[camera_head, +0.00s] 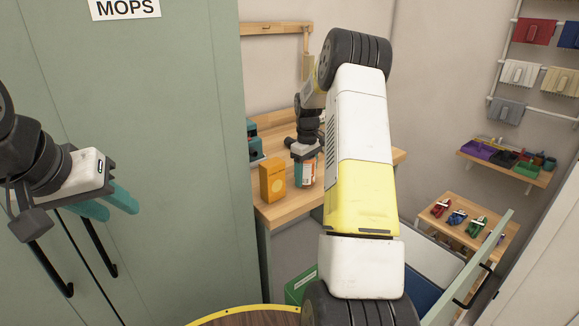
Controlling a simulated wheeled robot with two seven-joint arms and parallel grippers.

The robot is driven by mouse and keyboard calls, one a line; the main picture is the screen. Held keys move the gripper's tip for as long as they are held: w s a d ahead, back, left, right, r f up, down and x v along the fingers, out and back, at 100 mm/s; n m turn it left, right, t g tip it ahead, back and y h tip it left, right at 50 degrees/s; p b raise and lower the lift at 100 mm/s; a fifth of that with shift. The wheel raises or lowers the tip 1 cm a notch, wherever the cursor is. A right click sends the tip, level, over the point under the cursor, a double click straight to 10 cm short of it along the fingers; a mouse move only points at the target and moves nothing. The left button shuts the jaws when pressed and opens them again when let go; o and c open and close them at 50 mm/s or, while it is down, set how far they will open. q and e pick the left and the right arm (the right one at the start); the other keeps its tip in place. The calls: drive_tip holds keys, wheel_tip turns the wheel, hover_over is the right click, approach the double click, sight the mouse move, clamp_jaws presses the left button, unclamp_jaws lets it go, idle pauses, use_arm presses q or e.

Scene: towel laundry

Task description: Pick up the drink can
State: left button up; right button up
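A cylindrical container with a white and orange label (306,173), which looks like the drink can, stands upright on the wooden worktop. My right gripper (305,164) is right at it, with its dark wrist just above. Its fingers are mostly hidden, so I cannot tell whether they grip the can. My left gripper (112,203) is at the left in front of the green cabinet, far from the can. Its two teal fingers are apart with nothing between them.
An orange carton (272,180) stands just left of the can. A teal device (254,140) is behind it on the worktop (290,205). The green cabinet (190,150) fills the left. A small table (455,232) with colored items is at right, below a shelf (520,175) of bins.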

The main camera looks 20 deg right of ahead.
clamp_jaws()
drive_tip(key=shift+r, duration=0.15)
